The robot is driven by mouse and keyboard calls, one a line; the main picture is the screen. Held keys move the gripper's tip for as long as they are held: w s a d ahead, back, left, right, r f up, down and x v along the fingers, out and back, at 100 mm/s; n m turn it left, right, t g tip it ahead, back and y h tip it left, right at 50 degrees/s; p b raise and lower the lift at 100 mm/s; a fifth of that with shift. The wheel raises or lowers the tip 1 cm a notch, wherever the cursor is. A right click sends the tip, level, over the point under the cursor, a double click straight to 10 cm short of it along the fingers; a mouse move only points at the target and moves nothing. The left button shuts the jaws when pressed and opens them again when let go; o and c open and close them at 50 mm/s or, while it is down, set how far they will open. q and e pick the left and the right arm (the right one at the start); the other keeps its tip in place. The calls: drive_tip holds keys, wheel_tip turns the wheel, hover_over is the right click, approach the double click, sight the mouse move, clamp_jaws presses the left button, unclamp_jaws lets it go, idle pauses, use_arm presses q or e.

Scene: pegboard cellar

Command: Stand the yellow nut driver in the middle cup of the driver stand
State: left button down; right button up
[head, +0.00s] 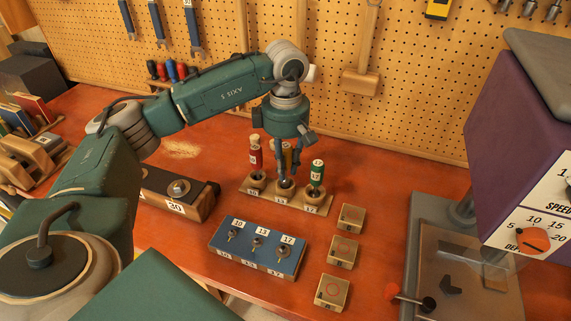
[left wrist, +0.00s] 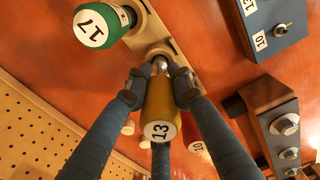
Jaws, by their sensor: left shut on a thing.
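The yellow nut driver (left wrist: 160,112), labelled 13, is upright between the fingers of my left gripper (left wrist: 158,90), which is shut on its handle. In the head view the fingers partly hide it. The driver stand (head: 325,207) is a wooden base with three cups. The driver's metal shaft points down at the middle cup (head: 285,187), and its lower end appears to be at or in the cup's mouth; I cannot tell how deep. The red driver (head: 256,153) stands in the left cup and the green driver (head: 318,174) in the right cup. My right gripper is not in view.
A blue block (head: 258,250) with keyed fittings lies in front of the stand. Three small wooden blocks (head: 343,251) line up to its right. A dark-ended wooden block (head: 178,193) is at left. A purple machine (head: 510,150) stands at right, the pegboard (head: 400,90) behind.

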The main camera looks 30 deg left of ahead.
use_arm(q)
drive_tip(key=shift+f, duration=0.4)
drive_tip(key=shift+f+b, duration=0.15)
drive_tip(key=shift+b, duration=0.2)
drive_tip(key=shift+f+b, duration=0.6)
drive_tip(key=shift+f, duration=0.2)
drive_tip(key=c, duration=1.4)
unclamp_jaws()
drive_tip(key=shift+r, duration=0.15)
